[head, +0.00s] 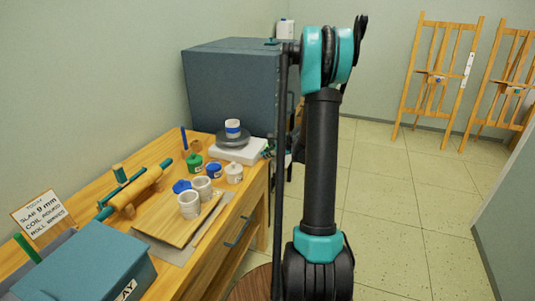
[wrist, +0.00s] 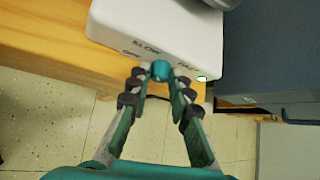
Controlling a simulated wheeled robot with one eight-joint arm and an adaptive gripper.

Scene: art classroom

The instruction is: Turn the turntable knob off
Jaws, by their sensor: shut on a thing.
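The turntable has a white base (head: 238,152) with a dark round disc (head: 233,139) at the far right end of the wooden table. The wrist view shows its white base (wrist: 150,28) close up, with the words OFF, SLOW and what looks like FAST by a teal round knob (wrist: 160,70). A small green light (wrist: 202,78) is lit at the edge of the base. My gripper (wrist: 160,84) is shut on the knob, one finger at each side. In the head view the knob is not clearly visible. I cannot tell which word the knob points to.
A cup with a blue band (head: 232,128) stands on the disc. Several jars and pots, including a green jar (head: 194,162), stand nearby. A large blue-grey cabinet (head: 225,85) is behind the turntable. Tiled floor (head: 400,190) is free to the right.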

